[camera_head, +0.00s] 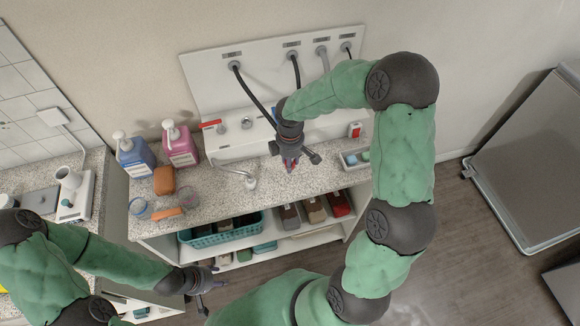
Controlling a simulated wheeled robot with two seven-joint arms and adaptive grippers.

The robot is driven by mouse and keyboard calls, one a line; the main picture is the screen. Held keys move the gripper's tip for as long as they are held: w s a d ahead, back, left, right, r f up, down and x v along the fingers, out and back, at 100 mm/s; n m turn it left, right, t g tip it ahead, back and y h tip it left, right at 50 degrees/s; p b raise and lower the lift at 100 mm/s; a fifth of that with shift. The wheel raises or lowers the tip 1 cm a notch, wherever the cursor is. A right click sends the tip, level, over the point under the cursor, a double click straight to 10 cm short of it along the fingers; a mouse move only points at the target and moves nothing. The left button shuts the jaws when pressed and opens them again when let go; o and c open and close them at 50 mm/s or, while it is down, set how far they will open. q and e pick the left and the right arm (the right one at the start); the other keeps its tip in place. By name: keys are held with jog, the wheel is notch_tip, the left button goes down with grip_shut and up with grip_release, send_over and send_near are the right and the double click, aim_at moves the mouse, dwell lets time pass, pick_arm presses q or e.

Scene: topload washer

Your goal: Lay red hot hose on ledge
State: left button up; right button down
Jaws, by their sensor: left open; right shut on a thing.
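My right gripper (290,163) points down over the speckled counter, in front of the white ledge (222,142) below the wall panel. It is shut on a small red piece, which looks like the end of the red hot hose (291,165); the fingers and wrist hide most of it. I cannot tell how the hose runs behind my arm. A red lever (211,124) sits on the ledge's left part. My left gripper (206,292) is open and empty, low in front of the shelf unit and away from the hose.
Blue (135,158) and pink (180,147) pump bottles stand at the counter's left. A brown block (164,180), clear cups and a bent white spout (250,182) are nearby. Dark hoses (252,95) hang from the panel (210,72). A small tray (354,162) stands at the right.

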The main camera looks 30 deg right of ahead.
jog(key=shift+w+d+f, duration=0.1)
jog(key=shift+w+f, duration=0.1)
jog(key=shift+f, duration=0.15)
jog(key=shift+f+b, duration=0.5)
jog(key=shift+f, duration=0.9)
jog(key=shift+f, duration=0.15)
jog(key=c, duration=0.9)
grip_release()
jog(key=shift+r, duration=0.4)
notch_tip(320, 180, up, 12)
jog(key=p, duration=0.2)
jog(key=shift+f+p, duration=0.25)
jog(key=shift+p, duration=0.1)
